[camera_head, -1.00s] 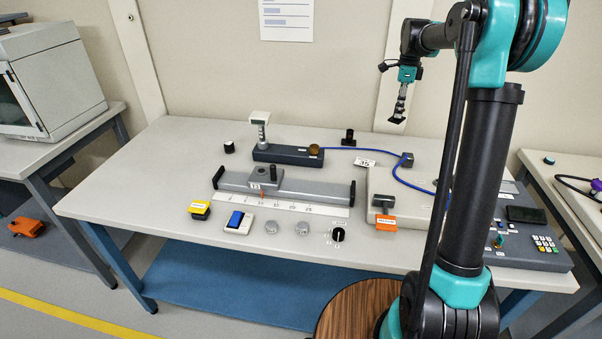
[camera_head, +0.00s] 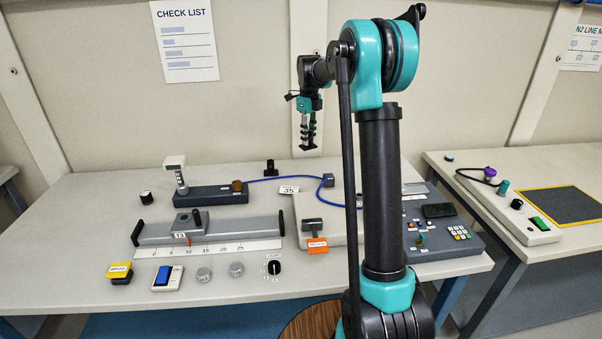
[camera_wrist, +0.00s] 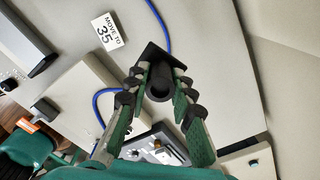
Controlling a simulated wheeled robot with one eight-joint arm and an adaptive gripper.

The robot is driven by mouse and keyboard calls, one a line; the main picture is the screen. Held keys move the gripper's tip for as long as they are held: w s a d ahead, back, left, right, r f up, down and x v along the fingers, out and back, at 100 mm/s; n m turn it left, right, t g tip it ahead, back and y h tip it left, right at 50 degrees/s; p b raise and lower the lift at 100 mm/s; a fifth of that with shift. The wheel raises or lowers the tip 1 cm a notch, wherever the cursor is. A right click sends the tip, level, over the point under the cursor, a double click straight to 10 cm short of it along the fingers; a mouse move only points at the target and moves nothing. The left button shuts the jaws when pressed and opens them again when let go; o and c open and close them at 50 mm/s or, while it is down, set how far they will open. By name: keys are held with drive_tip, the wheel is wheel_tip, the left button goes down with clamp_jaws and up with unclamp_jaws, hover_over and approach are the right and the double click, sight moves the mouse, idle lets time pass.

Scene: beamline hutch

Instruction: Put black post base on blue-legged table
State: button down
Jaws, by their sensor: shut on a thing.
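My gripper (camera_head: 308,122) is shut on a black post base (camera_head: 307,146), held in the air above the back of the middle table. In the wrist view, the fingers of my gripper (camera_wrist: 158,88) clasp its round hollow post, with the square plate (camera_wrist: 152,54) beyond the fingertips. The middle table (camera_head: 75,235) has a pale top. A blue leg (camera_head: 447,296) shows at its right end. The held base looks clear of the tabletop in the head view.
A small black post (camera_head: 270,168) stands at the back of the middle table. A blue cable (camera_head: 290,178), a grey rail (camera_head: 230,231), a raised plate (camera_head: 335,205) and a keypad panel (camera_head: 440,235) occupy it. The right table (camera_head: 450,165) holds a control box and dark mat.

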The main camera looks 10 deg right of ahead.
wheel_tip(320, 180, down, 14)
drive_tip(key=shift+f, duration=0.1)
idle(0.4)
drive_tip(key=c, duration=1.3)
unclamp_jaws()
wheel_tip(320, 180, up, 12)
drive_tip(key=shift+r, duration=0.1)
